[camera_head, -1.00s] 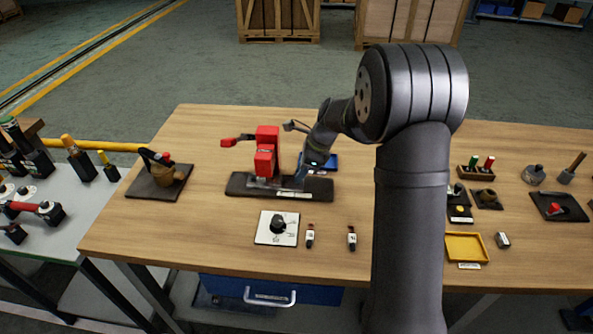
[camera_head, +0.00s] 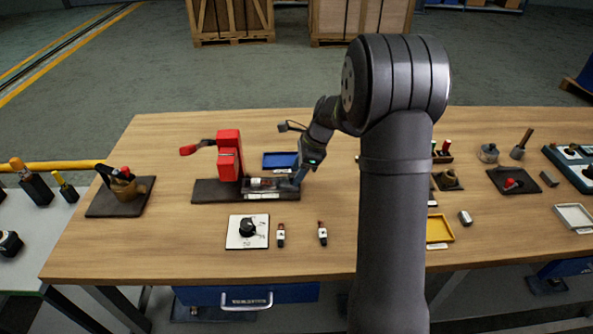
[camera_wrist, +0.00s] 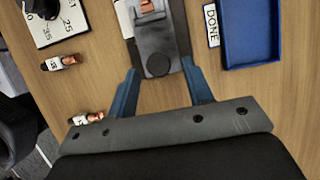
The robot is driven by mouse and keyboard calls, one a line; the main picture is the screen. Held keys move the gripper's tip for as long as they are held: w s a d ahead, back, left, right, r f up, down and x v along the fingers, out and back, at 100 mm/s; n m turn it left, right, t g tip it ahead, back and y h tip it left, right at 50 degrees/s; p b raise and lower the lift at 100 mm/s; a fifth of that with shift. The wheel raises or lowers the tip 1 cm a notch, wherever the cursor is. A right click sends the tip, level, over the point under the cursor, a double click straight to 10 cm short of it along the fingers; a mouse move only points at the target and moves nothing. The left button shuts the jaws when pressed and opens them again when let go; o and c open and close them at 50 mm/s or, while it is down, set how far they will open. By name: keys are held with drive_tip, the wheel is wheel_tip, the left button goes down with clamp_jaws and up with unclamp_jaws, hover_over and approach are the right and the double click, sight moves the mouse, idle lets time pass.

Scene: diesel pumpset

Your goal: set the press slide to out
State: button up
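The red press (camera_head: 229,155) stands on a dark base plate (camera_head: 215,191) on the workbench. Its grey slide (camera_head: 268,184) sticks out to the right of the red body, along the base. In the wrist view the slide (camera_wrist: 158,38) has a dark round knob (camera_wrist: 157,66) at its near end and a copper-coloured piece farther along. My gripper (camera_head: 298,178) is at the right end of the base. In the wrist view my gripper (camera_wrist: 160,72) has its two blue fingers apart, one on each side of the slide's end, with gaps beside the knob.
A blue tray (camera_head: 279,160) lies just behind the slide, and a DONE label (camera_wrist: 212,25) is beside it. A white dial card (camera_head: 247,232) and two small labelled pieces (camera_head: 281,236) (camera_head: 323,234) lie in front. The bench's front left is clear.

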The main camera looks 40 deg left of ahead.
drive_tip(key=v, duration=1.7)
drive_tip(key=shift+r, duration=0.2)
drive_tip(key=shift+f, duration=0.15)
drive_tip(key=x, duration=1.7)
drive_tip(key=shift+s+a+f, duration=0.1)
